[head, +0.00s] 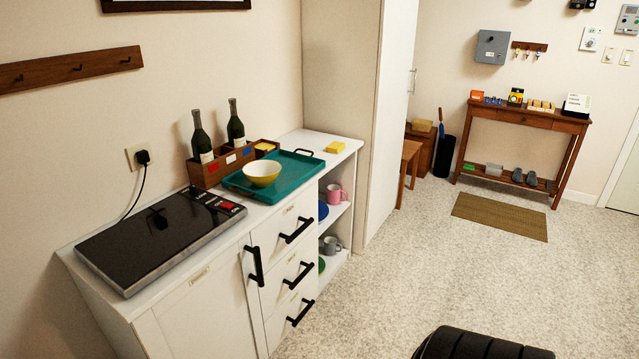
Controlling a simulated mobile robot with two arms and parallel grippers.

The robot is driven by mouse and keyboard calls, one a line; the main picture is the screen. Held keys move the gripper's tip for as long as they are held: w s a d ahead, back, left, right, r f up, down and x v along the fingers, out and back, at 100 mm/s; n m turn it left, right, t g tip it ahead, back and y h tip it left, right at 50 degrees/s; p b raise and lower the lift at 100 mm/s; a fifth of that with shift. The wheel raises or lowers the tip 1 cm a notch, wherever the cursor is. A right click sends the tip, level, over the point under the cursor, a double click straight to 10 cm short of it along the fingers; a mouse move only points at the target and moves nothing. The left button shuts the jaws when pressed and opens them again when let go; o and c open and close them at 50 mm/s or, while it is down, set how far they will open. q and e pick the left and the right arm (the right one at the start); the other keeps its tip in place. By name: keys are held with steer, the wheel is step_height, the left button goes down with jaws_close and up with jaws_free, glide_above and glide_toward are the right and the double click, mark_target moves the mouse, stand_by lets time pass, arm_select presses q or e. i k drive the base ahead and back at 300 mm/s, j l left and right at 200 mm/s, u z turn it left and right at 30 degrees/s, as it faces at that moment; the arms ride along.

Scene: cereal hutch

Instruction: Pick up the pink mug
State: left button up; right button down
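The pink mug (334,194) stands on the upper open shelf at the right end of the white hutch (205,310). A blue dish (323,211) is beside it, on its left in the picture. A grey mug (328,245) stands on the shelf below, with a green item (321,265) near it. Neither of my grippers shows in the head view, so nothing can be told of their opening.
On the hutch top are a black cooktop (150,238), a teal tray (295,170) with a yellow bowl (262,173), and a wooden box (207,174) with bottles. A tall white cabinet (345,90) adjoins. Carpet (420,270) before the shelves is clear.

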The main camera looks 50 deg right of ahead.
mark_target(337, 196)
steer(key=z, duration=1.85)
steer(key=i+l, duration=0.25)
steer(key=i, duration=0.25)
steer(key=i+l+u, duration=0.1)
steer(key=i, duration=0.4)
steer(key=i+l, duration=0.35)
steer(key=i, duration=0.15)
